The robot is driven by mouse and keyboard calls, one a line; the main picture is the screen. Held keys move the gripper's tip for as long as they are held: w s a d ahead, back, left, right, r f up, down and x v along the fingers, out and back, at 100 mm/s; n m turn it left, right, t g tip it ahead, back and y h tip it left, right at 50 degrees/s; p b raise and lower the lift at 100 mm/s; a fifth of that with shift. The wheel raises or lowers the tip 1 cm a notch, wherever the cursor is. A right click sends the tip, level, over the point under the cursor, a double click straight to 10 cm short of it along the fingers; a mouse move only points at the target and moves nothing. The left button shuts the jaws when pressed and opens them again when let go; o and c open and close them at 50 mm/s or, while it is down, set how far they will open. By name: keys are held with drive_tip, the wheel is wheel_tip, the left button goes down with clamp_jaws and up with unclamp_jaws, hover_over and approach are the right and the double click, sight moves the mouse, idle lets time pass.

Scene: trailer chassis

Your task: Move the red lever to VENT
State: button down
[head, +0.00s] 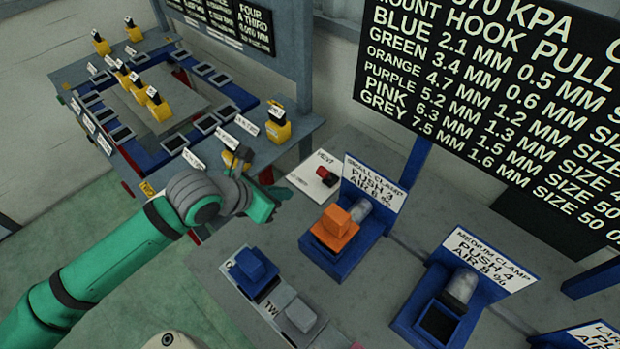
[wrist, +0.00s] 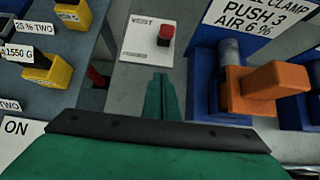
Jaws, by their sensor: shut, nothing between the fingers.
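The red lever (head: 326,174) is a small red block on a white plate (head: 311,186), left of the small clamp. In the wrist view the lever (wrist: 166,36) sits at the right part of its plate (wrist: 135,48). The word VENT is printed at the plate's far end, and a smaller word near its close end is too small to read. My gripper (head: 283,193) is shut and empty, just left of the plate in the head view. In the wrist view my green fingers (wrist: 160,82) point toward the lever, with a gap between them.
The small clamp (head: 328,256), holding an orange block (head: 337,224), stands close to the right of the lever. A medium clamp (head: 432,318) is farther right. Yellow weights (wrist: 62,70) stand left on a neighbouring bench. Blue (head: 252,265) and grey buttons are in front.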

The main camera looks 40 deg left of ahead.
sight(326, 176)
drive_tip(key=x, duration=1)
drive_tip(key=shift+w+d+f, duration=0.1)
drive_tip(key=shift+w+d, duration=0.05)
drive_tip(key=shift+w, duration=0.15)
drive_tip(key=shift+w+r, duration=0.7)
drive_tip(key=shift+w, duration=0.15)
drive_tip(key=shift+w+r, duration=0.35)
drive_tip(key=shift+w, duration=0.25)
